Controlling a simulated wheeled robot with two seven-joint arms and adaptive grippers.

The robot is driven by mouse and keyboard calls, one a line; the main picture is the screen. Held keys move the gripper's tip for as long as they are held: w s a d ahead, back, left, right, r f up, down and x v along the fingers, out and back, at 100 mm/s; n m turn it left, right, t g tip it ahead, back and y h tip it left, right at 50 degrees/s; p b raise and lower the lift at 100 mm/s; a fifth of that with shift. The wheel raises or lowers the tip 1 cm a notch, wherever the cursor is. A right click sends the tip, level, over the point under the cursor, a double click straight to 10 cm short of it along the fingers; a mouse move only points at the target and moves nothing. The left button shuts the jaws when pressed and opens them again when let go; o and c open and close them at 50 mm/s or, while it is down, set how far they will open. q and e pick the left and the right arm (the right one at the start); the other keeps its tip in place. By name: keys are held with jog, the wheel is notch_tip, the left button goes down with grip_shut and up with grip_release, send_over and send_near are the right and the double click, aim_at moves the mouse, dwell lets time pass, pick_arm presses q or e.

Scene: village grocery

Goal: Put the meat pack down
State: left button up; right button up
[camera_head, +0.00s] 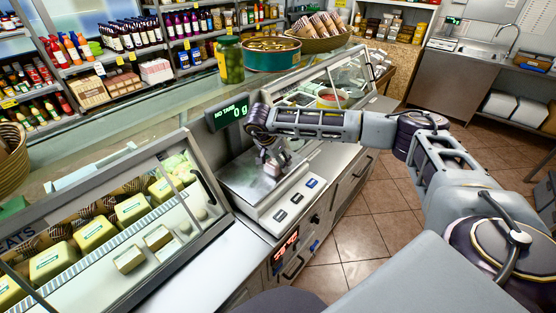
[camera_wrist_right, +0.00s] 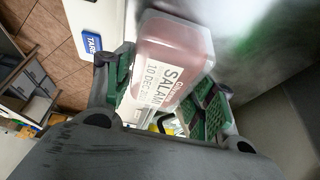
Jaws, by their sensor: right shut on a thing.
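The meat pack (camera_wrist_right: 174,50) is a clear-lidded pack of pinkish meat with a white label reading SALAMI. In the right wrist view it sits between the two green-padded fingers of my right gripper (camera_wrist_right: 158,98), which is shut on it. In the head view my right gripper (camera_head: 270,158) points down over the steel plate of the counter scale (camera_head: 233,178). The pack (camera_head: 272,169) shows there only as a small pale-pink patch below the fingers. I cannot tell whether it touches the plate. The scale display (camera_head: 232,112) reads NO TARE and 0 g. My left gripper is not in view.
A glass cheese case (camera_head: 110,215) stands left of the scale, and another glass case (camera_head: 335,85) stands beyond it. A pickle jar (camera_head: 229,60) and a round green tin (camera_head: 271,54) stand on top behind. The scale's front buttons (camera_head: 296,198) are clear.

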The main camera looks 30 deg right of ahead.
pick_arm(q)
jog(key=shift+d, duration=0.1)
pick_arm(e)
jog(key=shift+f, duration=0.15)
jog(key=o, duration=1.2)
jog(key=shift+v, duration=0.8)
jog(key=b+v, duration=0.1)
jog(key=v, duration=0.8)
jog(key=shift+b, duration=0.4)
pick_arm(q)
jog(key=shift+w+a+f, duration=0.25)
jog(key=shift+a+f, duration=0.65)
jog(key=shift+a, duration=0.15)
pick_arm(e)
jog(key=shift+v, duration=0.8)
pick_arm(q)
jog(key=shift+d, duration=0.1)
pick_arm(e)
jog(key=shift+d, duration=0.1)
